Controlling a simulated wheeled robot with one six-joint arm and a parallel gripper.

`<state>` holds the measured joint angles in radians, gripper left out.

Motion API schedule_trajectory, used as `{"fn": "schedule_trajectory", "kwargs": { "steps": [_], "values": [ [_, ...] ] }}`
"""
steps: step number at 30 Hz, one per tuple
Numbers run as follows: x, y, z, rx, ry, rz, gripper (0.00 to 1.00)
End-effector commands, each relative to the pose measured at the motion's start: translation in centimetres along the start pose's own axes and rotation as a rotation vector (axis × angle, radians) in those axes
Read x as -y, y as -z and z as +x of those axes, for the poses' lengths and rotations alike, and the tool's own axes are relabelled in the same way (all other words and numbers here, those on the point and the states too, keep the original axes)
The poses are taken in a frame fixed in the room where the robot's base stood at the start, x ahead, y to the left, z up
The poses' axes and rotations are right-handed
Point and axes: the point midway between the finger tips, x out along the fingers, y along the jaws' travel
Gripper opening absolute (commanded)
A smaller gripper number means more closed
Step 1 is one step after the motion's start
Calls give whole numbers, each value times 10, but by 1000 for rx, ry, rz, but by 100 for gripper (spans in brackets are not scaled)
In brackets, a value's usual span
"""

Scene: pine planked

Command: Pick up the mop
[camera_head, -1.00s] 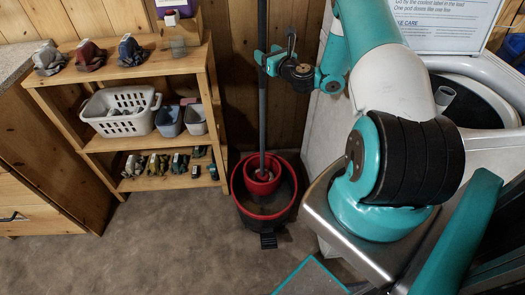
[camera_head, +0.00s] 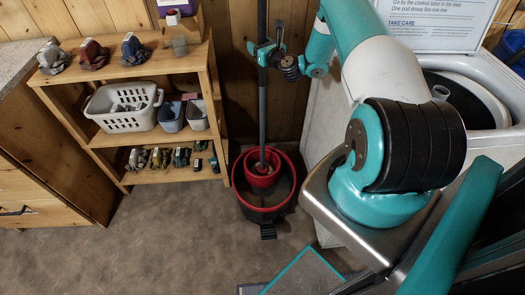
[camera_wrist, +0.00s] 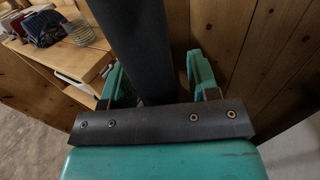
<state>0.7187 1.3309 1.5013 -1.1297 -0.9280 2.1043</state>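The mop (camera_head: 262,112) is a dark upright pole with its lower end inside a red and black bucket (camera_head: 264,213). Its head is hidden in the bucket. My gripper (camera_head: 262,50) is at the upper part of the pole. In the wrist view, the pole (camera_wrist: 142,45) passes between the two teal fingers of my gripper (camera_wrist: 158,78). The fingers stand apart on either side of it, with a visible gap on the right. Whether the left finger touches the pole is unclear.
A wooden shelf (camera_head: 108,140) with folded cloths, a white basket (camera_head: 124,108) and small items stands left of the bucket. A white washer-like machine (camera_head: 470,80) is at the right. A plank wall is close behind the pole. The floor in front is clear.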

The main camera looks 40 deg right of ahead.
Motion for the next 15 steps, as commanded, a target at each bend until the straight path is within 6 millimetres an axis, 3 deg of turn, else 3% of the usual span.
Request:
{"fn": "schedule_trajectory", "kwargs": {
  "steps": [1, 6, 15],
  "values": [
    [0, 0, 0, 0, 0, 0, 43],
    [0, 0, 0, 0, 1, 0, 5],
    [1, -3, 0, 3, 1, -1, 1]
  ]
}}
